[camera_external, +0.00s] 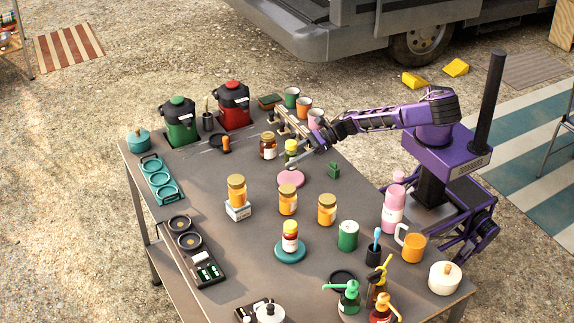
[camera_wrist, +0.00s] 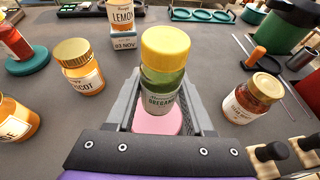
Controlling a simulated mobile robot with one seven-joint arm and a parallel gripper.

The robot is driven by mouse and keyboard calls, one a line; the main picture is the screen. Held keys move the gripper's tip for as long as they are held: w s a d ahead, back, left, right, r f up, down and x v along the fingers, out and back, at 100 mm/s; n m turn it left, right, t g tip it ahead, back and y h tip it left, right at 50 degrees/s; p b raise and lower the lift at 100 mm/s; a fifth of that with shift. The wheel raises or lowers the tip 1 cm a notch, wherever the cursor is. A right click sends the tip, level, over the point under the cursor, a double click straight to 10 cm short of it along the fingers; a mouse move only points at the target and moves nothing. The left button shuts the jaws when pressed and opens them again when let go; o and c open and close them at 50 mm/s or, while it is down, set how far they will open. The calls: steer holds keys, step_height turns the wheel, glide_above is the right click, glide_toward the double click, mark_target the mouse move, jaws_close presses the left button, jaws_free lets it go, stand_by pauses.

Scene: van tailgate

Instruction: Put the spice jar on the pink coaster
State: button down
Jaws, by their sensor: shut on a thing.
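The spice jar (camera_wrist: 162,75) has a yellow lid, green contents and a label reading "OREGANO". My gripper (camera_wrist: 163,103) is shut on it, with a grey finger on each side, and the jar looks upright. In the external view the jar (camera_external: 291,148) shows at the end of my gripper (camera_external: 294,158), behind the pink coaster. The pink coaster (camera_external: 291,178) is a flat disc with nothing on it. In the wrist view part of the pink coaster (camera_wrist: 158,123) shows between the fingers, below the jar; the rest is hidden.
A dark red jar (camera_external: 268,146) stands just left of the held jar. Orange jars (camera_external: 288,201) stand in front of the coaster, one on a white block (camera_external: 238,211). A red-filled jar (camera_external: 290,237) sits on a teal coaster (camera_external: 290,251).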

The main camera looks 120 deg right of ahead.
steer(key=shift+f+b, duration=0.5)
steer(key=shift+f, duration=1.4)
steer(key=shift+f, duration=0.2)
steer(key=shift+c, duration=1.4)
jaws_free()
steer(key=shift+r, duration=0.1)
steer(key=shift+r, duration=0.25)
steer(key=p+v, duration=0.1)
steer(key=v, duration=0.6)
steer(key=shift+s, duration=0.25)
